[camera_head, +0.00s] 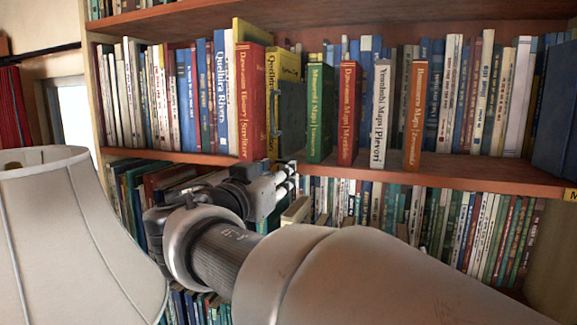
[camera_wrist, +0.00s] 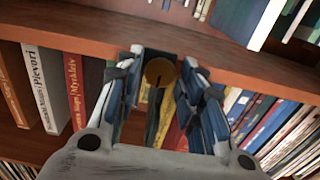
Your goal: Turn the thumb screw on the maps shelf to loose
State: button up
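The thumb screw (camera_wrist: 160,72) is a round brass knob with a dark mark on its face. It sits in front of a dark block (camera_wrist: 150,54) at the edge of the maps shelf (camera_wrist: 90,45) in the wrist view. My gripper (camera_wrist: 161,60) is open, with one finger on each side of the knob. A gap shows beside the knob, and I cannot tell whether either fingertip touches it. In the head view my gripper (camera_head: 288,176) is at the maps shelf's front edge (camera_head: 460,178), and the knob is hidden there.
Upright map books, including a green one (camera_head: 320,112), a red one (camera_head: 348,112) and an orange one (camera_head: 415,115), stand close by on the shelf. More books fill the shelf below. A lampshade (camera_head: 75,235) stands at the left, near my arm.

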jog(key=shift+s, duration=0.1)
jog(key=shift+c, duration=0.7)
jog(key=c, duration=0.6)
jog(key=shift+n+b, duration=0.4)
jog(key=shift+b, duration=0.15)
jog(key=n+b, duration=0.4)
jog(key=n, duration=1.5)
jog(key=shift+r, duration=0.15)
